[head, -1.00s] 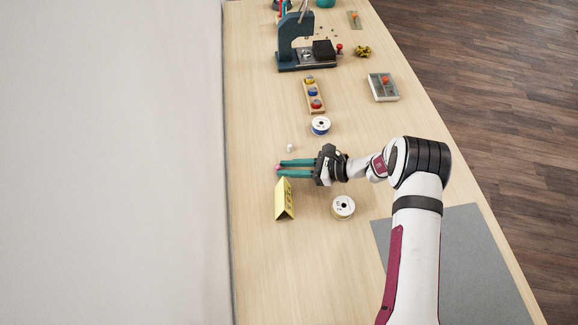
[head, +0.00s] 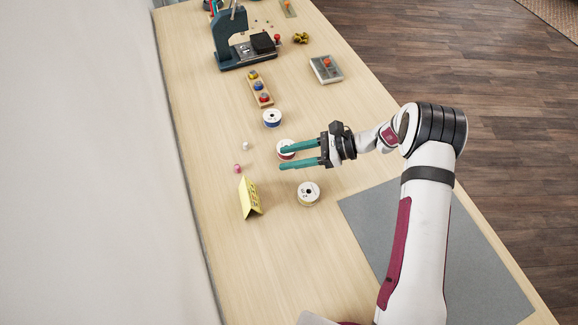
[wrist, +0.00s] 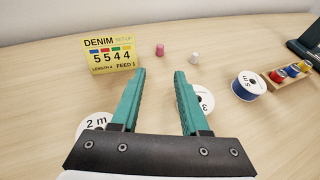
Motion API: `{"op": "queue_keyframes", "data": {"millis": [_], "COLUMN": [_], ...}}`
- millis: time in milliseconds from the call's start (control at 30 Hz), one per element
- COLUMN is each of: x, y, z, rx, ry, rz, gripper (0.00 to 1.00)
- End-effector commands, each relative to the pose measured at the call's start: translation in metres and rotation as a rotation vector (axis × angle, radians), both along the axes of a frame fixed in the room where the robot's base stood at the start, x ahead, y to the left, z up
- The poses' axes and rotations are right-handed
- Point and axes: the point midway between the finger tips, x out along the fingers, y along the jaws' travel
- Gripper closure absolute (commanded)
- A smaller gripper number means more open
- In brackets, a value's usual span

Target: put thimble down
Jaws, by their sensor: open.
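A small pink thimble (head: 237,168) stands on the table near its left edge, just behind the yellow card (head: 249,197). It also shows in the wrist view (wrist: 160,49), ahead of my fingers and apart from them. A similar white thimble (head: 245,146) stands a little farther back; in the wrist view it is to the right of the pink one (wrist: 195,57). My gripper (head: 281,157) is open and empty, its teal fingers pointing left, to the right of both thimbles. The fingers partly cover a white spool with a red rim (head: 286,144).
A white spool (head: 308,193) stands in front of my gripper, and a blue-rimmed spool (head: 271,118) behind it. Farther back are a wooden rack of coloured bobbins (head: 260,92), a press (head: 235,45) and a grey tray (head: 326,69). A grey mat (head: 365,220) lies front right.

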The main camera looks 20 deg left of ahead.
Motion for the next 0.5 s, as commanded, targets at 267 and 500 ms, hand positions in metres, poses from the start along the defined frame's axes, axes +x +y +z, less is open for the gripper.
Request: {"op": "queue_keyframes", "data": {"millis": [267,500], "x": [-0.013,-0.123], "y": [-0.028,-0.133], "z": [0.062,0.176], "rx": [-0.068,-0.367], "ry": [-0.132,-0.516], "rz": [0.087,0.346], "gripper": [0.55,0.55]}}
